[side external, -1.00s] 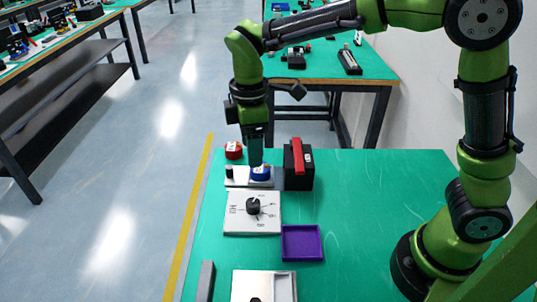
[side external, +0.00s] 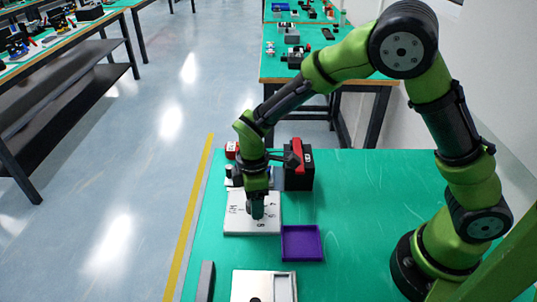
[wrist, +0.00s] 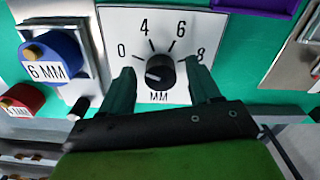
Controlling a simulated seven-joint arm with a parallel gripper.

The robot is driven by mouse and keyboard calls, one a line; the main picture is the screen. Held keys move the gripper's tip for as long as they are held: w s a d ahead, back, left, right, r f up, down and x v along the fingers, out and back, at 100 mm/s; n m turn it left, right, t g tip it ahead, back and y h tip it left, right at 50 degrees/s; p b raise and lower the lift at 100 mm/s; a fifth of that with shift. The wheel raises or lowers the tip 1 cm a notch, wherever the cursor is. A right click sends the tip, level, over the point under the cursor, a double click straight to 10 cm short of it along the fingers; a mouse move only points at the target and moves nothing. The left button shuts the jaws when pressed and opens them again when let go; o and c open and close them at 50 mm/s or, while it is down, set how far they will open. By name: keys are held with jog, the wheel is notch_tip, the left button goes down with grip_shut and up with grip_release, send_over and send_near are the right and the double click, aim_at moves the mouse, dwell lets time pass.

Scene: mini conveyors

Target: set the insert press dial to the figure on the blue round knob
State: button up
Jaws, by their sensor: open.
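The blue round knob (wrist: 50,58) reads "6 MM" on its white label in the wrist view, at the left; my arm mostly hides it in the side view. The press dial is a white plate (side external: 235,226), also in the wrist view (wrist: 185,20), with figures 0, 4, 6, 8 and "MM". Its black dial knob (wrist: 160,72) has a pale mark on its left side, on the 0 side of the scale. My gripper (side external: 257,211) is open over the dial, with one finger on each side of the dial knob. Contact cannot be told.
A red round knob (wrist: 22,100) sits beside the blue one. A black box with a red bar (side external: 299,165) stands behind the dial. A purple tray (side external: 302,258) lies nearer the camera, to the right.

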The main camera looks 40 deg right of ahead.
jog(key=shift+c, duration=0.2)
jog(key=c, duration=1)
jog(key=m, duration=0.4)
jog(key=shift+m, duration=0.3)
jog(key=m, duration=0.4)
jog(key=shift+s+a+m, duration=0.1)
jog(key=shift+a+m, duration=0.05)
jog(key=shift+m, duration=0.15)
jog(key=m, duration=0.4)
jog(key=shift+a+m, duration=0.1)
jog(key=shift+m, duration=2.1)
